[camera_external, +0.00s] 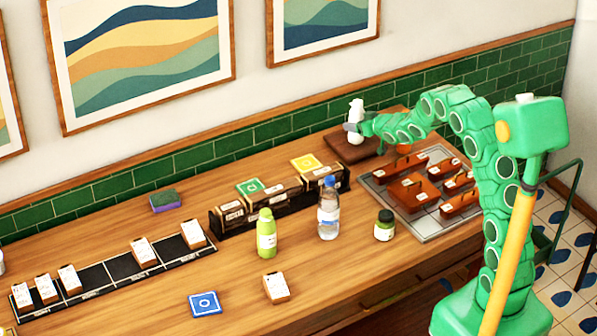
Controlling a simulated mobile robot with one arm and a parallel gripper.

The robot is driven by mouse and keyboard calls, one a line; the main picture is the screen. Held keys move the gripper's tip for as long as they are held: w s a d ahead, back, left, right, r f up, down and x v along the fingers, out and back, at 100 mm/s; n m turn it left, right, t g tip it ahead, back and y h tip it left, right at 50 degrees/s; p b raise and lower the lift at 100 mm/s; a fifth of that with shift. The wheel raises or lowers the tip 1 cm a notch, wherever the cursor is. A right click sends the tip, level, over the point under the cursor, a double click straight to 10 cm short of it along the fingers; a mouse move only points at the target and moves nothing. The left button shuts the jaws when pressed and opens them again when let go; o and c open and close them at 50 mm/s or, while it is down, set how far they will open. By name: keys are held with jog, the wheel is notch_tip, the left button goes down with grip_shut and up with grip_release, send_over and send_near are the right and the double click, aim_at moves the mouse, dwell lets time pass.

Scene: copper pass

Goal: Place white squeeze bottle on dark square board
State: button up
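The white squeeze bottle (356,106) is upright at the back of the counter, over the dark square board (345,152). Its base is at or very near the board's surface; I cannot tell whether it touches. My gripper (354,127) reaches in from the right at the bottle's mid-height. A grey finger crosses the bottle's body, and the gripper appears shut on it. The gripper partly hides the bottle's middle, and my arm covers part of the board's right side.
A clear bottle (328,222), green bottle (266,240) and dark jar (384,232) stand in front. A dark rack (222,226) is left of the board. The tiled wall (280,127) is close behind.

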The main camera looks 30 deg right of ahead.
jog(key=o, duration=0.3)
jog(key=shift+r, duration=0.15)
jog(key=s+d+r+m+g+h, duration=0.1)
jog(key=s+r+g, duration=0.15)
jog(key=s, duration=0.85)
jog(key=s+d+r+g+h, duration=0.2)
jog(key=s+r, duration=0.1)
jog(key=s, duration=0.7)
jog(key=s+d+r+m+g+h, duration=0.1)
jog(key=s+r+g, duration=0.1)
jog(key=s, duration=0.9)
jog(key=s+a+r+g, duration=0.1)
jog(key=s+a+g, duration=0.1)
jog(key=s, duration=0.9)
jog(key=s+a+r+g+y, duration=0.1)
jog(key=s+a+g, duration=0.1)
jog(key=s, duration=0.9)
jog(key=s+a+r+g, duration=0.1)
jog(key=s+a+g, duration=0.2)
jog(key=s, duration=0.8)
jog(key=shift+s+r+g+y, duration=0.15)
jog(key=shift+s+g+y, duration=0.25)
jog(key=shift+g, duration=0.45)
